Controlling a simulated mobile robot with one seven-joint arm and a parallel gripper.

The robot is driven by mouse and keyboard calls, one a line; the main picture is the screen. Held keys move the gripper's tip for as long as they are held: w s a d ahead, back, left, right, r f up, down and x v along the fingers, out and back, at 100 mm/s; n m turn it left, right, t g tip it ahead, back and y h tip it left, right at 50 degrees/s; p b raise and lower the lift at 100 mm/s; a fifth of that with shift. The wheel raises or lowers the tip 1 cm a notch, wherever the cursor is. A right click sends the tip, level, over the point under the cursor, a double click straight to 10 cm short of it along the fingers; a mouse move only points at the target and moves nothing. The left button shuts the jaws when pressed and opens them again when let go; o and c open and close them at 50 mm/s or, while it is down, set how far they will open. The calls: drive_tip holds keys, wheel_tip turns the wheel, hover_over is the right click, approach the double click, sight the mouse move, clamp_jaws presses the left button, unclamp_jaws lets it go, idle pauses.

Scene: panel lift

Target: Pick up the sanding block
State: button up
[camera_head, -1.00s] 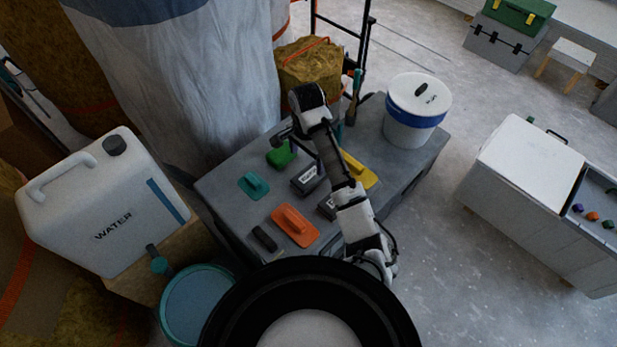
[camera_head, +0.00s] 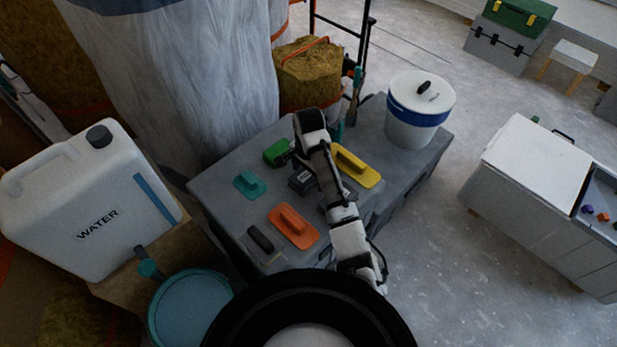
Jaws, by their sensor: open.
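Several hand tools lie on a grey work chest (camera_head: 215,200), and I cannot tell for certain which is the sanding block. A green block (camera_head: 275,152) lies near the chest's far-left edge. A dark grey block with a pale label (camera_head: 302,181) lies near the middle, partly hidden by my arm. A small black block (camera_head: 260,239) lies at the near edge. My gripper (camera_head: 288,158) is open, low beside the right side of the green block. Its fingertips are small and dark, and I cannot tell whether they touch it.
A teal float (camera_head: 249,185), an orange float (camera_head: 293,227) and a yellow float (camera_head: 356,167) lie around. A white bucket (camera_head: 417,115) with a blue band stands at the chest's right end. A wrapped column (camera_head: 190,90) rises close behind the left edge.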

drive_tip(key=c, duration=1.2)
drive_tip(key=shift+o, duration=0.2)
wheel_tip(320, 180, up, 20)
drive_tip(key=p, duration=0.9)
drive_tip(key=o, duration=0.5)
drive_tip(key=c, duration=0.3)
